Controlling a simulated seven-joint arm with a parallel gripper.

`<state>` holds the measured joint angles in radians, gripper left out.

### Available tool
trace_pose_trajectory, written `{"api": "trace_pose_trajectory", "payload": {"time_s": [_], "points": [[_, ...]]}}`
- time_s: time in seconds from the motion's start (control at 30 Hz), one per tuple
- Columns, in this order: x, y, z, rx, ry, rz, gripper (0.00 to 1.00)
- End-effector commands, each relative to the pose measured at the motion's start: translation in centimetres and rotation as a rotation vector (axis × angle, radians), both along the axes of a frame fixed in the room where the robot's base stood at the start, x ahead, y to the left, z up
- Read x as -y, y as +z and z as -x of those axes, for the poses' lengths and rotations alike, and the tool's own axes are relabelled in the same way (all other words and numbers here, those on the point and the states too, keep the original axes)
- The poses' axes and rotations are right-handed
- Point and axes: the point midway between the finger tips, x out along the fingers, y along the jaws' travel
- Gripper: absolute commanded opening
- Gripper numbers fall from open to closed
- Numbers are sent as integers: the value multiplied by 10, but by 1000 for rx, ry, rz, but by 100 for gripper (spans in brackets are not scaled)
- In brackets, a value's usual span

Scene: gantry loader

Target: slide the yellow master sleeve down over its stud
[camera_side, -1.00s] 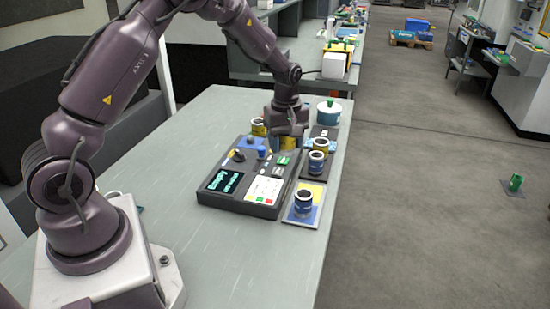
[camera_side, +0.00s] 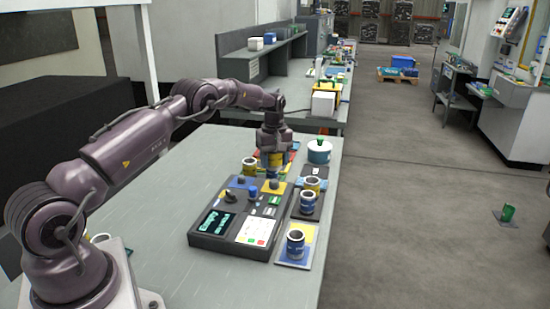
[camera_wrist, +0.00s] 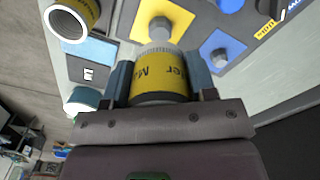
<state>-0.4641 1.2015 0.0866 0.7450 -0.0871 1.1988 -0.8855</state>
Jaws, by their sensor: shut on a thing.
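My gripper (camera_side: 272,160) is shut on the yellow master sleeve (camera_wrist: 160,76), which has dark lettering and a dark band. The sleeve also shows below my gripper in the side view (camera_side: 274,161). A grey stud (camera_wrist: 160,30) stands on a yellow patch (camera_wrist: 177,16) of the dark panel, just beyond the sleeve in the wrist view. The stud also shows in the side view (camera_side: 273,185), below and in front of the held sleeve. The stud's top shows outside the sleeve. The exact height gap between them is hard to tell.
A blue patch with another stud (camera_wrist: 219,58) lies beside the yellow one. The control panel (camera_side: 212,241) has knobs and a screen. A lidded white-blue pot (camera_side: 319,152) stands behind.

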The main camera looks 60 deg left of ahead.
Motion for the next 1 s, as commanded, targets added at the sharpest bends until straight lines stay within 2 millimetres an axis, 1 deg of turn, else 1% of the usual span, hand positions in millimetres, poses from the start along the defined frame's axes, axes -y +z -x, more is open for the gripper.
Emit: {"api": "trace_pose_trajectory", "payload": {"time_s": [0.3,0.6,0.8,1.0], "points": [[0,-32,0,1,1,0,19],[0,-57,0,1,1,-1,19],[0,-63,0,3,1,-2,19],[0,-64,0,3,1,-2,19]]}}
